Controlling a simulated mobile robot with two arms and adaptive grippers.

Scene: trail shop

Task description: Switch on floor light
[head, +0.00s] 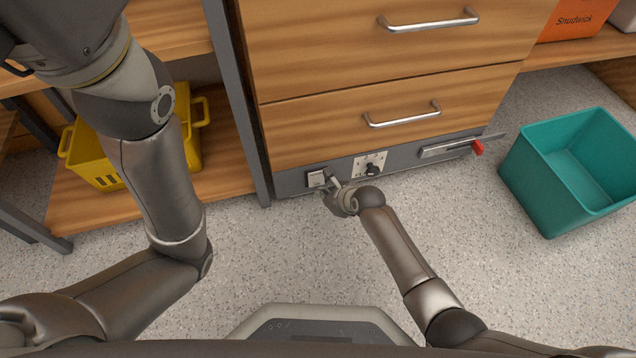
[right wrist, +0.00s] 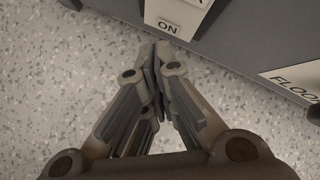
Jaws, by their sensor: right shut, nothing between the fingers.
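A small pale switch plate (head: 316,178) is on the grey strip below the drawers in the head view. In the right wrist view, a switch plate marked "ON" (right wrist: 168,27) shows at the top, its upper part cut off. A label beginning "FLOO" (right wrist: 296,79) is on the strip to its right. My right gripper (head: 333,180) is right by the switch plate. In the right wrist view its fingers (right wrist: 159,52) are shut and empty, tips just below the plate; I cannot tell whether they touch it. My left arm reaches to the upper left; its gripper is out of frame.
A plate with a dark knob (head: 371,166) and a bar with a red end (head: 477,148) are farther right on the strip. A teal bin (head: 540,190) stands on the floor at right. A yellow crate (head: 92,160) sits on the left shelf. The speckled floor in front is clear.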

